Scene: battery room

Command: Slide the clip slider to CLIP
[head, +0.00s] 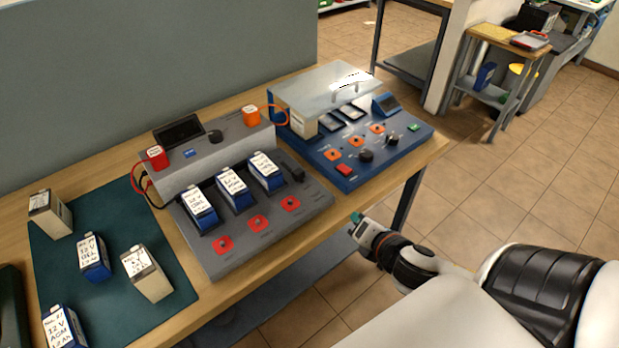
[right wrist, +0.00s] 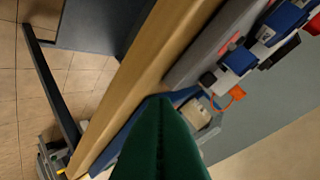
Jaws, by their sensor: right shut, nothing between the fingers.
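A grey charging station (head: 228,262) stands on the wooden bench with three batteries (head: 236,187) in its slots. A small black knob (head: 297,174) sits at its right end; it may be the clip slider, but its label is too small to read. It also seems to show in the right wrist view (right wrist: 207,79). My right gripper (head: 356,218) is shut and empty, off the bench's front edge, to the right of and nearer than the knob. Its green fingers (right wrist: 160,125) are together in the right wrist view. My left gripper is not in view.
A blue panel (head: 345,172) with a clear lidded cover (head: 322,88), knobs and buttons stands right of the grey station. A dark green mat (head: 110,318) with several batteries lies at left. Red and orange clips (head: 156,155) sit on the grey station. The bench front edge (head: 400,170) is bare.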

